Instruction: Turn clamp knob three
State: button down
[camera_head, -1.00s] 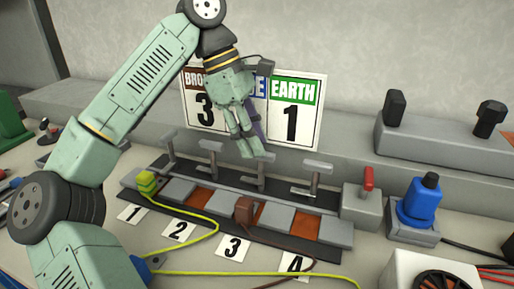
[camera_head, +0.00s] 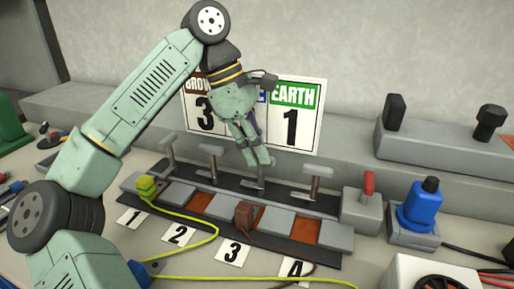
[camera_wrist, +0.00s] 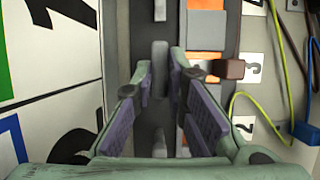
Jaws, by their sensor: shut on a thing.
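Clamp knob three (camera_head: 261,183) is a grey T-shaped handle behind the terminal strip, in line with the label 3 (camera_head: 233,252). The other clamp knobs, one (camera_head: 168,146), two (camera_head: 211,157) and four (camera_head: 319,178), stand in the same row.
A brown plug (camera_head: 243,214) sits before knob three, and a yellow-green plug (camera_head: 146,188) sits at label 1. Number signs (camera_head: 296,115) lean behind my gripper. A red-handled switch box (camera_head: 364,211) and a blue connector (camera_head: 422,203) stand to the right.

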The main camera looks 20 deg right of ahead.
jog(key=shift+n, duration=0.4)
jog(key=n+t, duration=0.1)
jog(key=n, duration=0.1)
jog(key=n+b, duration=0.1)
jog(key=n, duration=0.1)
jog(key=shift+s+a+f+t+h, duration=0.1)
jog(key=shift+s+a+t+h, duration=0.05)
jog(key=shift+t+h, duration=0.2)
jog(key=n+t+b, duration=0.1)
jog(key=n, duration=0.1)
jog(key=n+t, duration=0.1)
jog(key=n, duration=0.1)
jog(key=shift+s+b, duration=0.2)
jog(key=shift+b, duration=0.15)
jog(key=shift+s+d+n+t+y+b, duration=0.1)
jog(key=shift+n+t+y+b, duration=0.3)
jog(key=shift+n, duration=1.1)
jog(key=shift+s+d+n+t+y+b, duration=0.1)
jog(key=shift+n+t+y+b, duration=0.3)
jog(key=shift+n, duration=1.1)
jog(key=shift+s+n+t+y+b, duration=0.15)
jog(key=shift+n+t+b, duration=0.35)
jog(key=shift+n, duration=1)
jog(key=shift+w, duration=0.1)
jog(key=c, duration=1.6)
grip_release()
